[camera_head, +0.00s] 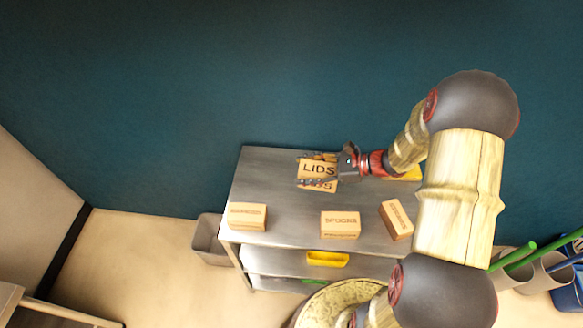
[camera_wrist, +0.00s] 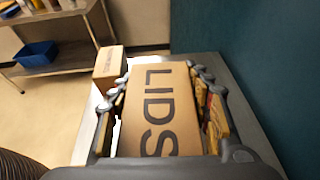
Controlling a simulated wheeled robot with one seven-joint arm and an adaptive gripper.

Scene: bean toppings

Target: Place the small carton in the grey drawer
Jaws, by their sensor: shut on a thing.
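My gripper (camera_head: 318,171) is shut on a brown carton marked LIDS (camera_head: 318,187), above or on the back part of the metal table. In the wrist view the LIDS carton (camera_wrist: 160,105) sits between the two fingers. I cannot tell whether it touches the tabletop. Other small cartons stand along the table's front: one at left (camera_head: 247,216), one in the middle (camera_head: 340,225) and one at right (camera_head: 397,220). A grey open container (camera_head: 209,240) is low beside the table's left end. I cannot tell whether it is the grey drawer.
The metal table (camera_head: 285,215) has lower shelves with a yellow bin (camera_head: 327,259). A teal wall (camera_head: 200,90) rises behind it. A round patterned top (camera_head: 335,305) is in front. Grey cups with green sticks (camera_head: 515,262) stand at right. A blue bin (camera_wrist: 37,53) shows in the wrist view.

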